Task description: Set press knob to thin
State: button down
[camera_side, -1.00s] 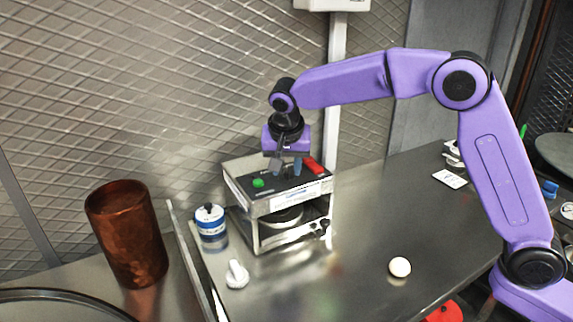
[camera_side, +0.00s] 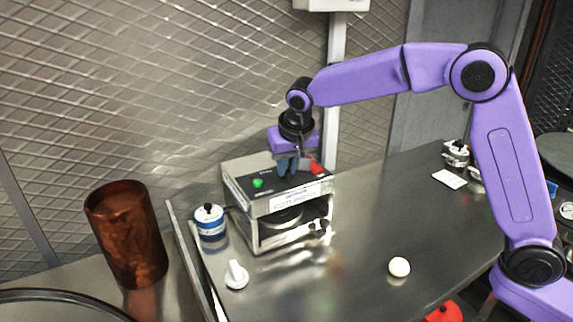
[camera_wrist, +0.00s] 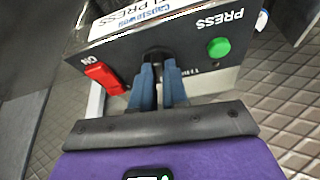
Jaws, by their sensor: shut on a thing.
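The press (camera_side: 300,203) is a boxy metal machine on the steel counter, with a dark top panel. The panel carries a green button (camera_side: 258,183) and a red switch (camera_side: 317,168); in the wrist view the green button (camera_wrist: 218,47) is beside the word PRESS and the red switch (camera_wrist: 103,78) is beside ON. Between them is a black knob (camera_wrist: 156,54). My gripper (camera_side: 287,172) points down at the panel from above. In the wrist view its blue fingers (camera_wrist: 158,80) are shut on the knob and hide most of it. The knob's setting and most of its labels cannot be read.
A copper tumbler (camera_side: 127,235) is further left. A white ball (camera_side: 399,267) lies at the right front. The counter between press and ball is clear.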

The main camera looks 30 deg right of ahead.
jog(key=n, duration=0.1)
jog(key=n+y, duration=0.1)
jog(key=n, duration=0.1)
jog(key=shift+d+n, duration=0.2)
jog(key=shift+n, duration=0.1)
jog(key=shift+n+g+y, duration=0.4)
jog(key=shift+n+y, duration=0.5)
jog(key=shift+n, duration=1)
jog(key=c, duration=1.1)
grip_release()
jog(key=shift+d, duration=0.1)
jog(key=shift+c, duration=0.2)
jog(key=shift+r, duration=0.1)
jog(key=shift+r, duration=0.3)
jog(key=v, duration=1.6)
jog(key=shift+s+d+r, duration=0.15)
jog(key=shift+s+r, duration=0.05)
jog(key=shift+s, duration=0.05)
